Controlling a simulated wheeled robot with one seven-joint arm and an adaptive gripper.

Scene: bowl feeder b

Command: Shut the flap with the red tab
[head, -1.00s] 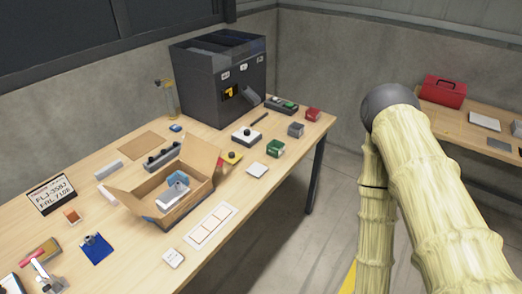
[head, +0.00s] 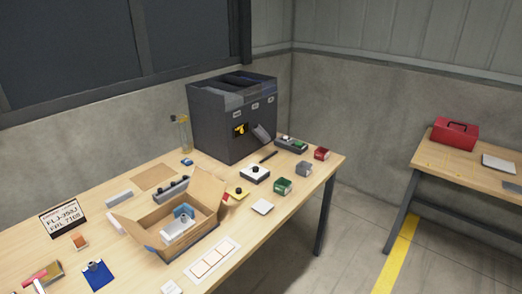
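An open cardboard carton (head: 189,240) stands on the wooden table, with its flaps spread outward. One tall flap (head: 208,188) stands up at its back right, and another flap (head: 134,231) leans out at the left. A white and blue item (head: 181,219) lies inside the carton. My gripper is not in view.
A dark feeder machine (head: 232,117) with a chute (head: 262,134) stands at the table's back. Around the carton are a white box with a black knob (head: 255,173), a green bin (head: 283,186), a grey bin (head: 304,169) and a white strip (head: 212,259). Floor is open at right.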

